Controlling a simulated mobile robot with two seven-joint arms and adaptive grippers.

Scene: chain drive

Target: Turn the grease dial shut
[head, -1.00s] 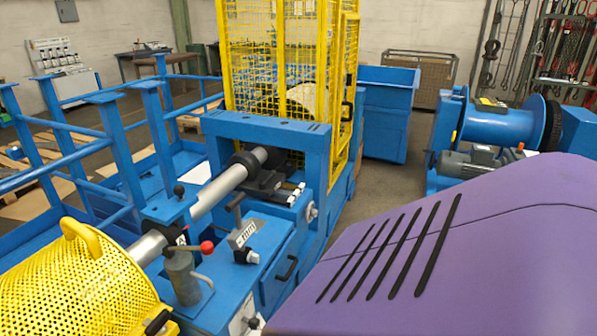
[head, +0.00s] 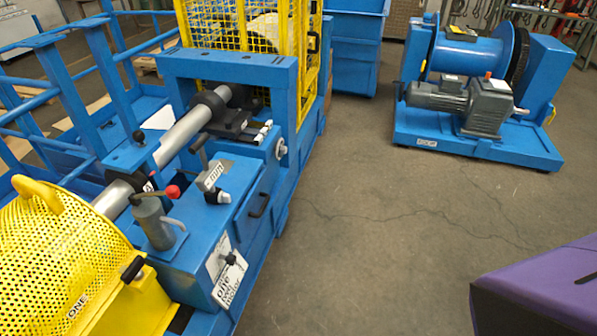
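A small black knob (head: 230,258) sits on a white lettered plate (head: 227,275) on the end face of the blue machine; it may be the grease dial. The lettering is too small to read surely, and I cannot tell the knob's setting. A grey round fitting (head: 281,148) is on the machine's frame farther back. A grey cylinder (head: 154,224) with a red-knobbed lever (head: 172,191) stands on the machine top. Neither of my grippers is in view.
A yellow mesh guard (head: 62,260) covers the machine's near left end. A blue winch with a grey motor (head: 440,99) stands at the back right. A purple body (head: 540,291) fills the lower right corner. The concrete floor (head: 370,225) between them is clear.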

